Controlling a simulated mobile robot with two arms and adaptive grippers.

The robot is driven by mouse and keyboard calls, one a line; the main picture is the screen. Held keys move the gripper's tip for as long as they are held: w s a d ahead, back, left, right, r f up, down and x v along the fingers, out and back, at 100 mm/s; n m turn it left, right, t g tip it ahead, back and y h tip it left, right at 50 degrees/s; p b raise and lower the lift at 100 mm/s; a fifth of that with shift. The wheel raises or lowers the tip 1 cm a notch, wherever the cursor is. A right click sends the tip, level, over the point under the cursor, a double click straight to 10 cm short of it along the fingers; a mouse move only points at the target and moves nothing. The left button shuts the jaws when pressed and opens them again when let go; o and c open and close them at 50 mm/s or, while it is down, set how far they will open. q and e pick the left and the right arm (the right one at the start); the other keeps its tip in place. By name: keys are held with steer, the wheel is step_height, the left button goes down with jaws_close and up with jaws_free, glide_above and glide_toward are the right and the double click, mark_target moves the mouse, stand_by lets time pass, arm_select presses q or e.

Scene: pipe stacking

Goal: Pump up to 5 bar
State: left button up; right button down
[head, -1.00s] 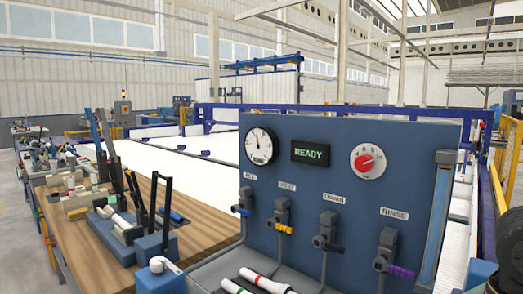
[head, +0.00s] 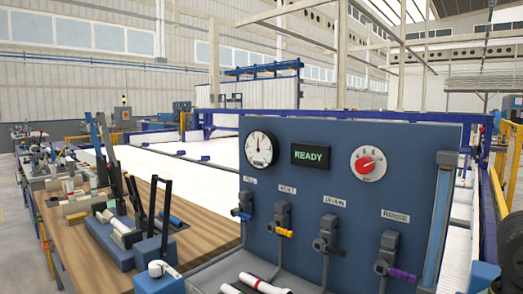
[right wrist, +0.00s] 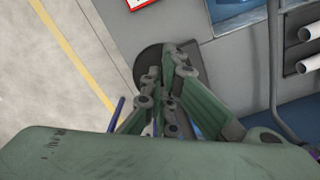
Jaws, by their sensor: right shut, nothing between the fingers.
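The blue test panel (head: 300,215) stands in the head view. It carries a white round pressure gauge (head: 261,150) with its needle near upright, a display reading READY (head: 312,156) and a red knob (head: 366,164) on a numbered dial. Below are levers labelled FILL (head: 245,203), VENT (head: 283,218), DRAIN (head: 328,235) and RINSE (head: 388,255). A blue block with an upright black handle (head: 166,212) stands left of the panel. My right gripper (right wrist: 166,72) is shut and empty in the right wrist view, above the floor beside a blue-grey structure. My left gripper is out of view.
Red-banded white pipes (head: 262,284) lie at the panel's foot. A wooden bench (head: 208,236) with several clamps and tools is at the left. White pipe ends (right wrist: 312,32) show at the right of the wrist view. Bare floor (right wrist: 45,95) is at its left.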

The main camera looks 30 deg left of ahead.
step_height(320, 180, up, 8)
steer(key=p, duration=0.4)
steer(key=shift+s+a+f, duration=0.15)
steer(key=shift+s+f, duration=0.05)
steer(key=shift+s, duration=0.15)
step_height(320, 180, up, 6)
steer(key=p, duration=0.5)
